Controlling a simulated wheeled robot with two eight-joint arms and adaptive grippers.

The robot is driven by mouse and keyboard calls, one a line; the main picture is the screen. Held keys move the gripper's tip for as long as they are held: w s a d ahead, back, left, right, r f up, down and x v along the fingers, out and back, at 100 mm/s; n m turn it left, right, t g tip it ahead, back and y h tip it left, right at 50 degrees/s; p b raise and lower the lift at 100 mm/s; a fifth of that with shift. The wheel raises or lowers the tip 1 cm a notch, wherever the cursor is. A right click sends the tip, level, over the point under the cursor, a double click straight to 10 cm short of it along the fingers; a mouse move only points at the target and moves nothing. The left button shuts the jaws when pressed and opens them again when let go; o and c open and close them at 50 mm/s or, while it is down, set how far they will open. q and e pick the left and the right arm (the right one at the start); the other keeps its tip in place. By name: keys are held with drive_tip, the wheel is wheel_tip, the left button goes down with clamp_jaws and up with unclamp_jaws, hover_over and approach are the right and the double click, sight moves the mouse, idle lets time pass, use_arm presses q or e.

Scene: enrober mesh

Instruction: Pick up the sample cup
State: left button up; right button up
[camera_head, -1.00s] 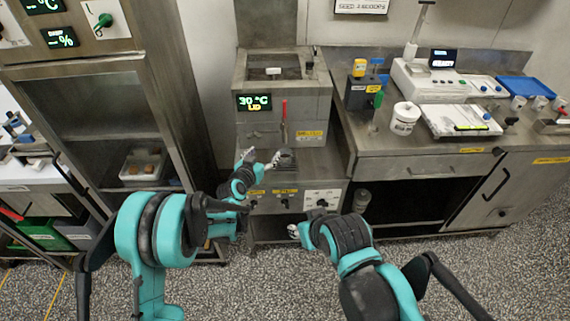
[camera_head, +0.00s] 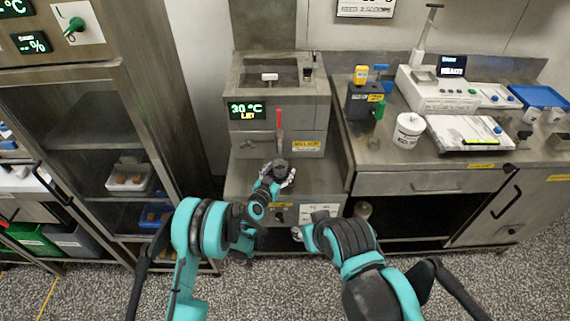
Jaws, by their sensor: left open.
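A small dark round cup (camera_head: 282,167), which appears to be the sample cup, stands on the steel ledge (camera_head: 243,178) at the front of the machine with the 30 °C display. My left gripper (camera_head: 281,177) is open at the cup, its pale fingers showing beside and in front of it. The fingers partly hide the cup's lower part, and I cannot tell whether they touch it. My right gripper (camera_head: 298,233) is low in front of the machine's cabinet, mostly hidden by its own arm, away from the cup.
The right counter (camera_head: 390,154) holds a white tub (camera_head: 408,131), a scale (camera_head: 440,98), a blue tray (camera_head: 540,96) and small pale cups (camera_head: 533,115).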

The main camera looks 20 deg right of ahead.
use_arm(q)
drive_tip(key=shift+w+d+f, duration=0.2)
drive_tip(key=shift+w+d, duration=0.05)
drive_tip(key=shift+w, duration=0.15)
drive_tip(key=shift+s+a+r, duration=0.2)
drive_tip(key=shift+r, duration=0.1)
drive_tip(key=shift+f, duration=0.1)
drive_tip(key=c, duration=1.3)
drive_tip(key=shift+o, duration=0.2)
